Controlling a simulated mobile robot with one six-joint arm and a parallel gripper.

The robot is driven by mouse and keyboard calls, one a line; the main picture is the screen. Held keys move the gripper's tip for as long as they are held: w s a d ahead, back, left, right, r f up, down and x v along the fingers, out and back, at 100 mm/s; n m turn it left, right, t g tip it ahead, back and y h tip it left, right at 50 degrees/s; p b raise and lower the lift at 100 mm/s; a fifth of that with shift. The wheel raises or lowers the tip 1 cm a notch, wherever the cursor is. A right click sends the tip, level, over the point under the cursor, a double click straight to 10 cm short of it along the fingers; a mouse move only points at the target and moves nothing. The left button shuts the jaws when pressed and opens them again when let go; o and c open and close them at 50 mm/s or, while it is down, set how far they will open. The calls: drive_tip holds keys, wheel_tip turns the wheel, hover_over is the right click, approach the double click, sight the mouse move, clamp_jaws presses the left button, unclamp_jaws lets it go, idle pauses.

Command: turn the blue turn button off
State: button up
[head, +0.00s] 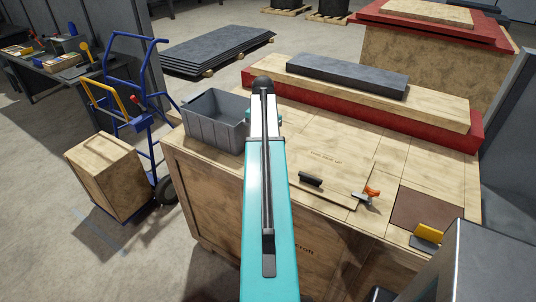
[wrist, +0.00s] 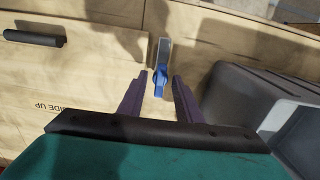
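In the wrist view the blue turn button (wrist: 159,82) sits on a small grey metal plate (wrist: 163,48) on the wooden surface. Its blue lever points toward my gripper, roughly in line with the plate. My gripper (wrist: 159,75) is open, its two dark purple fingers on either side of the blue lever in the picture. I cannot tell whether either finger touches it. In the head view the blue button is hidden behind my teal arm.
A grey bin (head: 214,121) stands close by, also at the right of the wrist view (wrist: 262,95). A black handle (head: 311,179), an orange-levered turn button (head: 371,192) and a yellow-topped block (head: 428,233) lie to the right. A red-edged raised platform (head: 350,110) runs behind.

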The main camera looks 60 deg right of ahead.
drive_tip(key=o, duration=0.7)
drive_tip(key=shift+r+p, duration=2.2)
drive_tip(key=shift+r, duration=1.3)
